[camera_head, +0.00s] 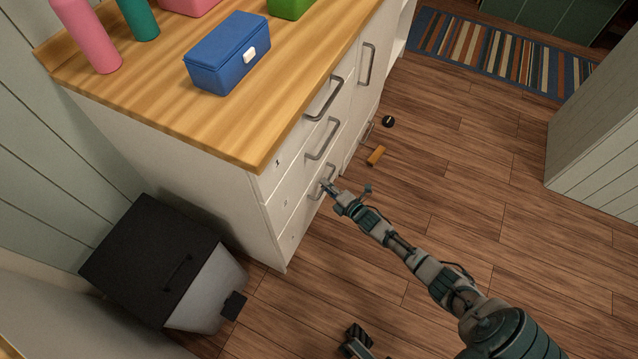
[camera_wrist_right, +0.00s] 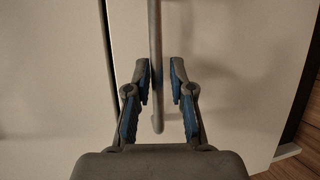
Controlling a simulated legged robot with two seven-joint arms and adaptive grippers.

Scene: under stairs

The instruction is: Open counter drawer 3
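The white counter (camera_head: 180,150) has a stack of three drawers with grey bar handles. The bottom one, drawer 3 (camera_head: 288,232), is shut, and its front appears flush with those above. My right gripper (camera_head: 328,187) is at this drawer's handle (camera_head: 316,192). In the right wrist view the handle (camera_wrist_right: 156,60) runs between the fingertips of the open gripper (camera_wrist_right: 161,82). The left finger is very near the bar, contact unclear; the right finger is apart from it. A dark part at the bottom edge seems to be my left gripper (camera_head: 357,343), mostly cut off.
A black-lidded bin (camera_head: 150,260) stands beside the counter. A blue box (camera_head: 215,75) and bottles are on the wooden top. An orange cylinder (camera_head: 376,155) and a small black round thing (camera_head: 388,121) lie on the floor. The floor before the drawers is otherwise clear.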

